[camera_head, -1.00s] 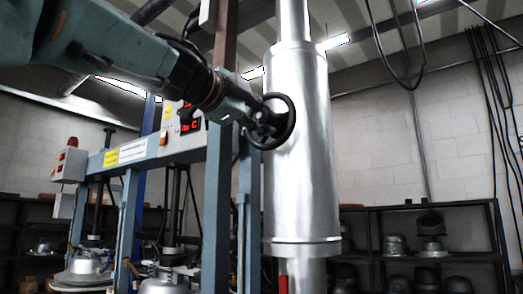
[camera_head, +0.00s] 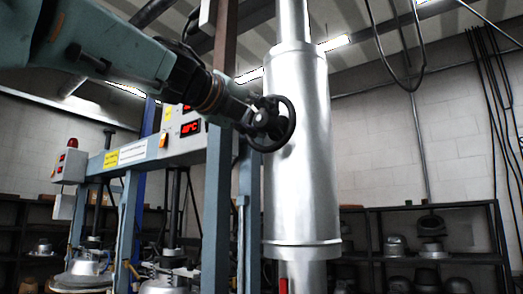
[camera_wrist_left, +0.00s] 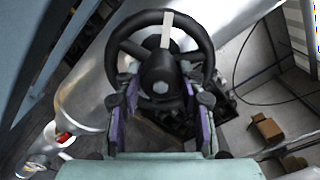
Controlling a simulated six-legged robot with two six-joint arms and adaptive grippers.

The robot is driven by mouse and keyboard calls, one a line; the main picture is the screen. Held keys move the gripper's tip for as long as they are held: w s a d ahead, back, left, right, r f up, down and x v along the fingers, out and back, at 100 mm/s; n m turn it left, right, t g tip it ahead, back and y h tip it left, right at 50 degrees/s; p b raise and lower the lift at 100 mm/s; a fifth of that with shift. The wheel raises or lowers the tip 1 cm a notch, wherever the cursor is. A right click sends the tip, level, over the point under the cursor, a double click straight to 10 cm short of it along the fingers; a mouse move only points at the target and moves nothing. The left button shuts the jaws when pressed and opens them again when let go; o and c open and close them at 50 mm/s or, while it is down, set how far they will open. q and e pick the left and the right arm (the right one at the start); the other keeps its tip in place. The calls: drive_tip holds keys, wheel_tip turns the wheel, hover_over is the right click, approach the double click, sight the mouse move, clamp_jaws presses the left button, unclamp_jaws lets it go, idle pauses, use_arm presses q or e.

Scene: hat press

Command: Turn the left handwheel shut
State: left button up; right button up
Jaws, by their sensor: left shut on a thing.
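The left handwheel (camera_head: 288,124) is a black spoked wheel in front of a large silver cylinder (camera_head: 310,195). It also shows in the left wrist view (camera_wrist_left: 201,42), with a pale strip (camera_wrist_left: 167,28) across its rim at the top. My left gripper (camera_head: 262,122) reaches it from the left in the head view. In the left wrist view my left gripper (camera_wrist_left: 160,108) has a finger on each side of the wheel's dark hub (camera_wrist_left: 160,75) and is shut on the wheel at its middle. The fingers partly hide the lower wheel. My right gripper is not in view.
A blue-grey press frame (camera_head: 130,155) with a red-digit control box (camera_head: 190,128) stands left of the cylinder. A brown post (camera_head: 222,60) rises close behind my left arm. Dark shelves (camera_head: 460,225) with metal hat forms stand at the back right. Cables hang at upper right.

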use_arm(q)
drive_tip(key=m, duration=0.4)
drive_tip(key=shift+m, duration=2)
drive_tip(key=o, duration=0.9)
